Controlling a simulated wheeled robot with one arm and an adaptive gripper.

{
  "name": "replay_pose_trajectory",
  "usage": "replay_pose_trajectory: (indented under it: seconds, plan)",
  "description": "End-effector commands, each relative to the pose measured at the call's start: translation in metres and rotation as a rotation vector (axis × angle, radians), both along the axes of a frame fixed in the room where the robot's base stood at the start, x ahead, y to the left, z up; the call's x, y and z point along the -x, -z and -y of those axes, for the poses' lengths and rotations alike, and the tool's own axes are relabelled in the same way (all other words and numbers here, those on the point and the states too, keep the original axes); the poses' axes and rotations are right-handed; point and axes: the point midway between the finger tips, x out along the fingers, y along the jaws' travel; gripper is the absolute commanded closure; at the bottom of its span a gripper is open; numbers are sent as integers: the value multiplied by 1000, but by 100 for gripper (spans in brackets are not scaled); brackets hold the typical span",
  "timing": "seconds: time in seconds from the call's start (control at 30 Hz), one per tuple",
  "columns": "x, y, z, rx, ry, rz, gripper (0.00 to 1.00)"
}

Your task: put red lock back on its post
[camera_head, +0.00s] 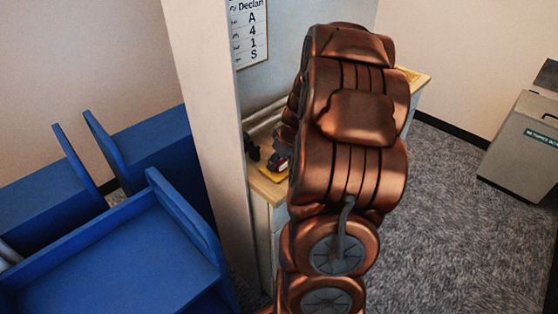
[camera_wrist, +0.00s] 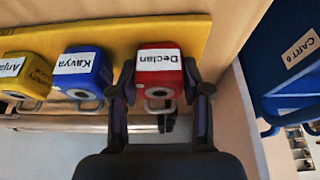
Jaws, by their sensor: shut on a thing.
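The red lock (camera_wrist: 158,72), with a white label reading "Declan", sits between the two dark fingers of my gripper (camera_wrist: 160,88) in the wrist view. My gripper is shut on it, one finger at each side. The lock is at the yellow board (camera_wrist: 190,33), at the right end of a row of locks. Its post is hidden, so I cannot tell whether the lock is seated on it. In the head view a small red lock (camera_head: 278,163) shows at the counter, partly covered by my arm.
A blue lock labelled "Kavya" (camera_wrist: 82,74) and a yellow lock (camera_wrist: 27,76) stand left of the red one. Blue carts (camera_head: 120,260) stand left of the white pillar (camera_head: 205,120). A grey bin (camera_head: 520,145) stands at right, with open carpet before it.

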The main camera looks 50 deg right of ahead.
Motion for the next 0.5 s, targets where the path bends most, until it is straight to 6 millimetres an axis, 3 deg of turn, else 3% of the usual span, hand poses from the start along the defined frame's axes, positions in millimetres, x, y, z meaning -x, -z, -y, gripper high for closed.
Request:
replay_pose_trajectory:
  seconds: [0.3,0.33,0.5]
  plan:
    - [0,1,0,0,0,0,93]
    - [0,1,0,0,0,0,50]
    - [0,1,0,0,-1,0,32]
